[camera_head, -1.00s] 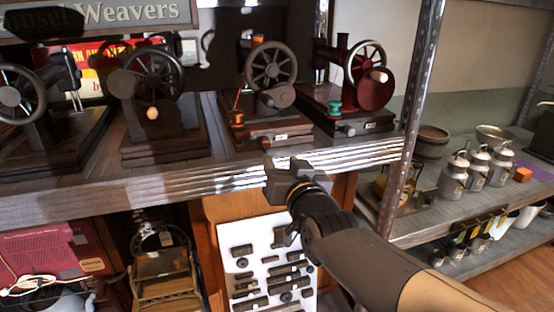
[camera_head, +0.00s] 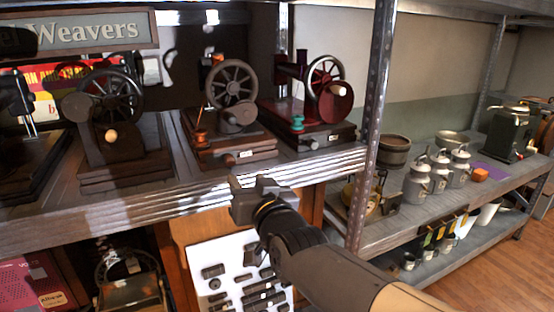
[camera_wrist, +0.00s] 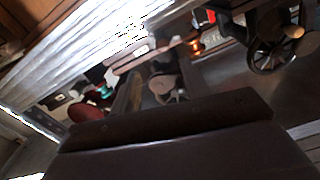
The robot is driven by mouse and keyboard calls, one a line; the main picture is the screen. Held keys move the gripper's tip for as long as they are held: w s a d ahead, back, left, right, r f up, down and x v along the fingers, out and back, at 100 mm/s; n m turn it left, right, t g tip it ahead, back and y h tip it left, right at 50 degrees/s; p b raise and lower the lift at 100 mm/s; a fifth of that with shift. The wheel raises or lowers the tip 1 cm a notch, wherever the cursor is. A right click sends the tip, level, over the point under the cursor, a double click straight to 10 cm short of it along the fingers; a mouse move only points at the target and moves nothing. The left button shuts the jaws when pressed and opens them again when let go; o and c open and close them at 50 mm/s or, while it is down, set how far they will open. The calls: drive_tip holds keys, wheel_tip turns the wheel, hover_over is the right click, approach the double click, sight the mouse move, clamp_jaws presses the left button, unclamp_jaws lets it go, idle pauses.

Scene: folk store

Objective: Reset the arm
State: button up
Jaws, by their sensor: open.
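My gripper (camera_head: 246,190) is in front of the edge of the wooden shelf (camera_head: 110,205) in the head view. Nothing shows held in it, and its fingertips are hard to make out. My arm comes up from the lower right. In the wrist view a dark part of my gripper (camera_wrist: 170,130) fills the bottom. Behind it the shelf edge and machines appear tilted and blurred.
Old sewing machines stand on the shelf, among them a dark one (camera_head: 230,90) and a red one (camera_head: 325,95). A metal post (camera_head: 372,120) rises right of my gripper. Milk cans (camera_head: 418,183) stand farther right. A white panel of dark parts (camera_head: 230,250) is below.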

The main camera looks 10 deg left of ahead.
sight(227, 163)
drive_tip(key=p+x, duration=0.2)
drive_tip(key=x, duration=0.8)
drive_tip(key=shift+a, duration=0.15)
drive_tip(key=shift+a+r+p, duration=0.1)
drive_tip(key=shift+a+p, duration=0.1)
drive_tip(key=shift+p, duration=0.1)
drive_tip(key=shift+s+a, duration=0.3)
drive_tip(key=shift+a, duration=0.2)
